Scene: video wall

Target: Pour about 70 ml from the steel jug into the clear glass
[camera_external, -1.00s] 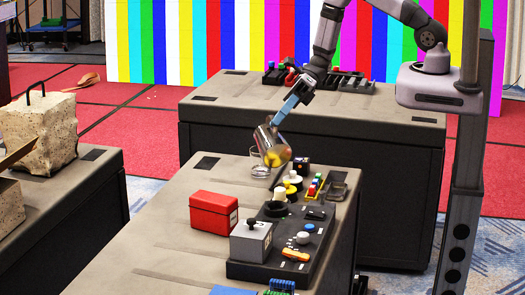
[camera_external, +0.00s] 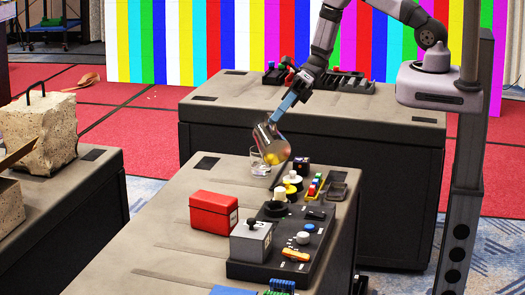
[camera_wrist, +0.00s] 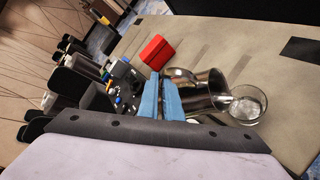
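The clear glass (camera_external: 261,165) stands upright on the near table, under and beside the jug's mouth. In the wrist view, the jug (camera_wrist: 205,92) has its rim at the glass (camera_wrist: 249,104), which looks to hold some clear, whitish content. A pale streak lies between rim and glass; I cannot tell the liquid level.
A red box (camera_external: 213,212) and a dark control panel (camera_external: 270,262) with knobs and a grey box stand nearer on the table (camera_external: 150,262). Table left of the glass is clear.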

